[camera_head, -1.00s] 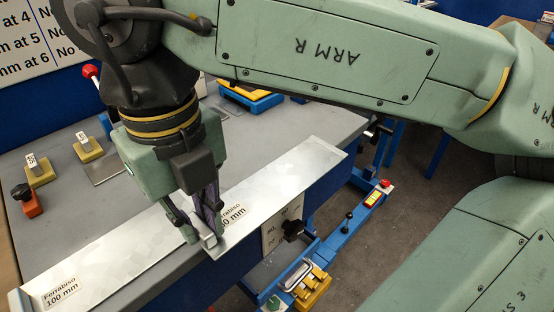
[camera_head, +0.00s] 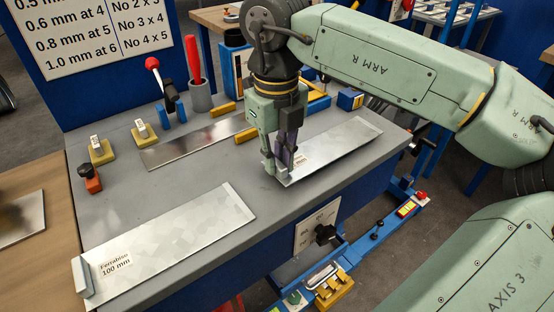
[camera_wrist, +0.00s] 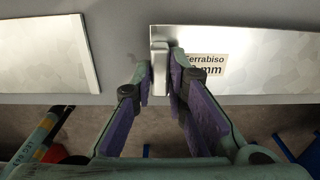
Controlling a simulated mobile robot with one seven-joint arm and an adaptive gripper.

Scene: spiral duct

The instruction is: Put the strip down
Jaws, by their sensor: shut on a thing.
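My gripper (camera_head: 282,168) is shut on the upturned lip of a shiny metal strip (camera_head: 340,143), at the strip's near left end. The wrist view shows the jaws (camera_wrist: 168,70) closed around that lip, beside a cream label (camera_wrist: 206,66). The held strip runs away to the right over the grey bench; I cannot tell whether it rests on the bench or hangs just above it. A second strip (camera_head: 175,237), labelled "Ferrabiso 100 mm", lies on the bench at the left. A clear gap separates it from the held strip.
A darker metal sheet (camera_head: 185,148) lies behind, near yellow blocks (camera_head: 102,150), an orange block with a black knob (camera_head: 91,180) and a grey cup with a red handle (camera_head: 199,95). Bare bench (camera_head: 240,178) lies between the strips. The bench's front edge is close.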

